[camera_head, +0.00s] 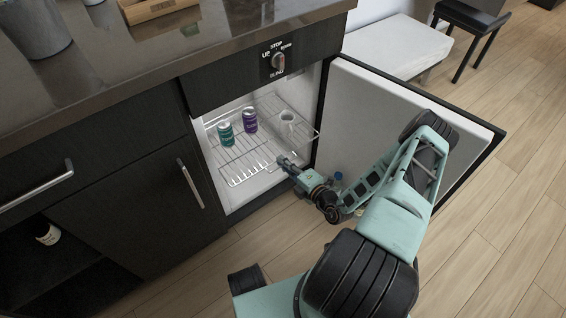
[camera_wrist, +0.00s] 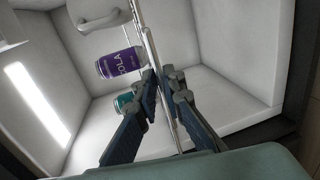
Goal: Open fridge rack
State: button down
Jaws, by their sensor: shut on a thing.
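The wire fridge rack (camera_head: 243,160) is inside the open fridge, its front edge near the fridge opening. My gripper (camera_head: 286,162) is at the front edge of the rack, right of its middle. In the wrist view the rack (camera_wrist: 151,42) is seen nearly edge-on, and my gripper (camera_wrist: 158,76) has its fingers closed around its front wire. The exact contact is small and partly hidden by the fingers. The fridge door (camera_head: 385,120) stands wide open on the right, behind my arm.
On the rack stand a teal can (camera_head: 225,133), a purple can (camera_head: 250,120) and a white mug (camera_head: 287,122). A dark counter (camera_head: 120,75) overhangs the fridge. A closed cabinet door (camera_head: 130,185) is on the left. Wooden floor in front is mostly clear.

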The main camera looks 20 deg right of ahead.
jog(key=shift+s+d+f, duration=0.1)
jog(key=shift+s+f, duration=0.05)
jog(key=shift+f, duration=0.2)
jog(key=c, duration=2.1)
grip_release()
jog(key=shift+r, duration=0.1)
jog(key=shift+r, duration=0.1)
